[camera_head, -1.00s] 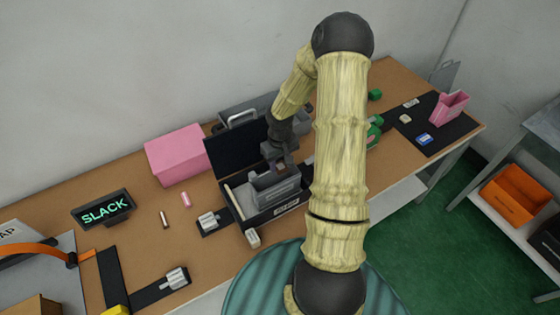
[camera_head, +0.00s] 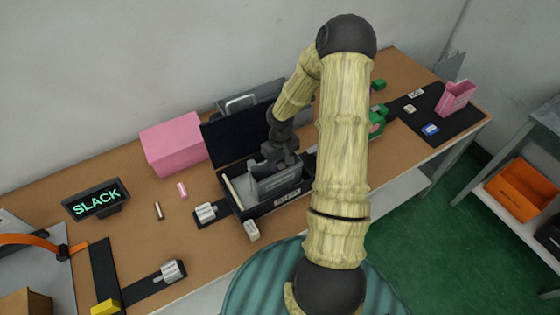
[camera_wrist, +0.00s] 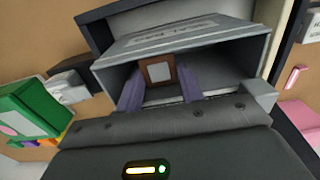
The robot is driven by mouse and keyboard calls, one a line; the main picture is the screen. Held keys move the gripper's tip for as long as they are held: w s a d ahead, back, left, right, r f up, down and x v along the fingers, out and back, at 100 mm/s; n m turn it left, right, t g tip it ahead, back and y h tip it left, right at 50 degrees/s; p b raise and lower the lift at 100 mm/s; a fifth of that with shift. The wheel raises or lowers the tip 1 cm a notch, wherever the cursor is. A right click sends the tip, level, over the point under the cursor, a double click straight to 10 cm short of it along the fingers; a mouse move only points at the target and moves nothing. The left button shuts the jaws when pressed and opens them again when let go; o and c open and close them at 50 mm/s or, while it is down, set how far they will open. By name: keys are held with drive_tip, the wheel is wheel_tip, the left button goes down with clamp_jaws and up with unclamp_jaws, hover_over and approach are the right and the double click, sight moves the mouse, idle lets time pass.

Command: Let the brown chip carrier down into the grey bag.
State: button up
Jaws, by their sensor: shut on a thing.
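The brown chip carrier (camera_wrist: 160,72) is a small brown square with a pale centre. My gripper (camera_wrist: 160,90) is shut on it, with a purple finger on each side. In the wrist view the carrier and fingertips are inside the mouth of the grey bag (camera_wrist: 190,38); I cannot tell whether the carrier touches its bottom. In the head view the grey bag (camera_head: 278,184) stands in the open black box (camera_head: 284,205). My gripper (camera_head: 283,165) is over the bag, and the carrier is hidden there.
A pink box (camera_head: 173,143) stands left of the black box, near the wall. A SLACK sign (camera_head: 97,199) stands further left. A pink bag (camera_head: 457,97) stands on a dark mat at the right. Small labelled blocks lie around the black box.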

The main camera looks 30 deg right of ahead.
drive_tip(key=shift+f+b, duration=0.9)
drive_tip(key=shift+f, duration=0.4)
drive_tip(key=shift+s+d, duration=0.1)
drive_tip(key=shift+s, duration=0.05)
drive_tip(key=o, duration=1)
drive_tip(key=shift+r, duration=0.15)
